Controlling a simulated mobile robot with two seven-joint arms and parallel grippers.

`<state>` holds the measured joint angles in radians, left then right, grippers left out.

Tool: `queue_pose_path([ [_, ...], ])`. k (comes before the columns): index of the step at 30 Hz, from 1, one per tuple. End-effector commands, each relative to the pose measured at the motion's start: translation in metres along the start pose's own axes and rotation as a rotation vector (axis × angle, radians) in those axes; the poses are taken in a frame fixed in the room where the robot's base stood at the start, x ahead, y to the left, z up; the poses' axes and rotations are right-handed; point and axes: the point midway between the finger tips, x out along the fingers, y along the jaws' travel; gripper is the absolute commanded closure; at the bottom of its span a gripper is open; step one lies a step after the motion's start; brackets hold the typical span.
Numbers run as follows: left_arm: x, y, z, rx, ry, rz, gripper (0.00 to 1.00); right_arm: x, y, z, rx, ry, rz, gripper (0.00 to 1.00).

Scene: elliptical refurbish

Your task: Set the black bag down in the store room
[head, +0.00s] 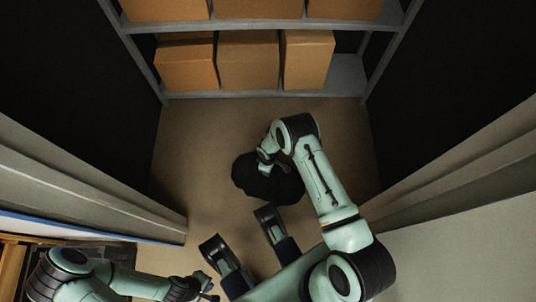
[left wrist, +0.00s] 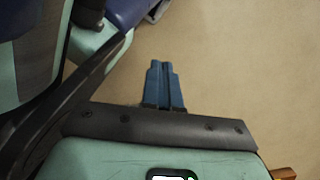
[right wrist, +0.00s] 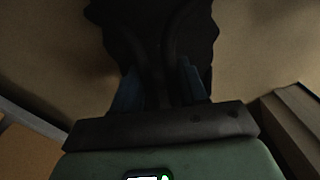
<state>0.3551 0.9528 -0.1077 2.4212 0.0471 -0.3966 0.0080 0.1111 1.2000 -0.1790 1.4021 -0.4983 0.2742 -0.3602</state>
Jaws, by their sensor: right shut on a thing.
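The black bag (head: 268,182) is a dark, lumpy shape over the store room floor, in the middle of the head view. My right gripper (head: 264,158) is at its top. In the right wrist view the blue fingers (right wrist: 160,88) are around the bag's dark upper part (right wrist: 155,35) and shut on it. I cannot tell whether the bag's underside touches the floor. My left gripper (head: 209,291) is low in the head view, away from the bag. In the left wrist view its blue fingers (left wrist: 164,82) are together with nothing between them.
A grey shelf rack (head: 270,95) with several cardboard boxes (head: 248,62) stands at the back. Dark walls close both sides, and door frames (head: 110,190) flank the opening. Bare floor (head: 200,135) lies between bag and rack.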

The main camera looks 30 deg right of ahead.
Motion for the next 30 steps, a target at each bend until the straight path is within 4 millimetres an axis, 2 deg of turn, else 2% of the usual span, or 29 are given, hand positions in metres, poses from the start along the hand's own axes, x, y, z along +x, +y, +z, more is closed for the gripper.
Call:
queue_pose_path([
  [10, -0.001, 0.000, 0.000, 0.001, 0.002, 0.001, 1.00, 0.001, 0.002, -0.002, 0.001, 0.004, 0.003, 1.00],
  [11, -0.001, 0.001, 0.000, 0.001, 0.002, 0.001, 1.00, 0.002, 0.001, -0.001, 0.001, 0.002, 0.001, 0.51],
  [12, -0.001, 0.001, 0.000, 0.001, 0.002, 0.001, 1.00, 0.002, 0.001, -0.001, 0.001, 0.002, 0.001, 0.38],
  [13, -0.001, 0.001, 0.000, 0.001, 0.002, 0.001, 1.00, 0.002, 0.001, -0.001, 0.001, 0.002, 0.001, 0.32],
  [23, -0.001, 0.001, -0.001, 0.002, 0.003, 0.001, 1.00, -0.001, 0.001, -0.001, 0.000, 0.001, 0.001, 0.32],
  [26, -0.004, 0.004, -0.004, 0.006, 0.017, 0.007, 1.00, -0.011, 0.001, -0.001, 0.000, 0.002, 0.002, 0.32],
  [30, -0.014, 0.014, -0.015, 0.021, 0.064, 0.028, 1.00, -0.039, 0.001, -0.001, 0.000, 0.003, 0.002, 0.32],
])
